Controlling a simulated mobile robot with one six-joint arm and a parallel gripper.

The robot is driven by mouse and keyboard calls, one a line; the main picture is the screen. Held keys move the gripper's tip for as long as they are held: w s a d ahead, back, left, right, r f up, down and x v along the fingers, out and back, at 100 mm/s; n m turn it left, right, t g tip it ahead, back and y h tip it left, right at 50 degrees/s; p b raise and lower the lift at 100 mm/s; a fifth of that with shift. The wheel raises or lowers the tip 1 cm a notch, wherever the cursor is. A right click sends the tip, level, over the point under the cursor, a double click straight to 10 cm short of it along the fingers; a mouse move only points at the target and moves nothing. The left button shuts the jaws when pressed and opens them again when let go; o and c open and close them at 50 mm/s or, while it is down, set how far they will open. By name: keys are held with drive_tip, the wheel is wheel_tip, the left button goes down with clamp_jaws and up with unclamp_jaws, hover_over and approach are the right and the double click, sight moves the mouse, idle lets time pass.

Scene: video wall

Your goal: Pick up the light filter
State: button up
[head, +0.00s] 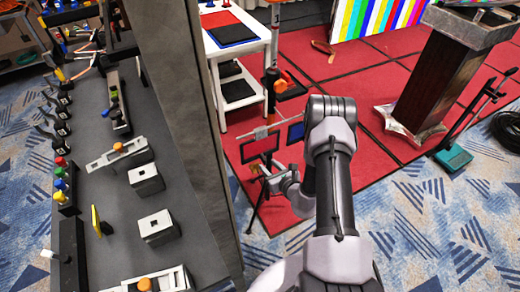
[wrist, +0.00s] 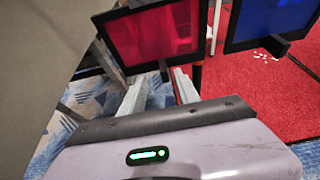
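A red, dark-framed light filter (head: 259,147) hangs upright from a bar on a stand in the head view. It fills the upper middle of the wrist view (wrist: 158,32), with a small dark tab (wrist: 163,70) at its lower edge. A similar blue filter (head: 296,132) is to its right, also in the wrist view (wrist: 268,20). My gripper (wrist: 160,74) is open, its two pale fingers apart below the red filter, with the tab appearing between the fingertips. I cannot tell whether they touch it. In the head view my gripper (head: 268,172) is just below the red filter.
A grey pillar (head: 180,80) stands left of my arm, close to the gripper. A dark bench (head: 108,205) with clamps and blocks lies beyond it. A white table (head: 245,55) is behind the filters. A lectern (head: 440,85) stands on the red platform at right.

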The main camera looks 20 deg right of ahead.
sight(266, 161)
drive_tip(key=x, duration=0.2)
drive_tip(key=b+x, duration=0.1)
drive_tip(key=x, duration=0.1)
drive_tip(key=b+x, duration=0.1)
drive_tip(key=shift+w+d+f, duration=0.1)
drive_tip(key=shift+w+d, duration=0.15)
drive_tip(key=shift+w, duration=0.15)
clamp_jaws()
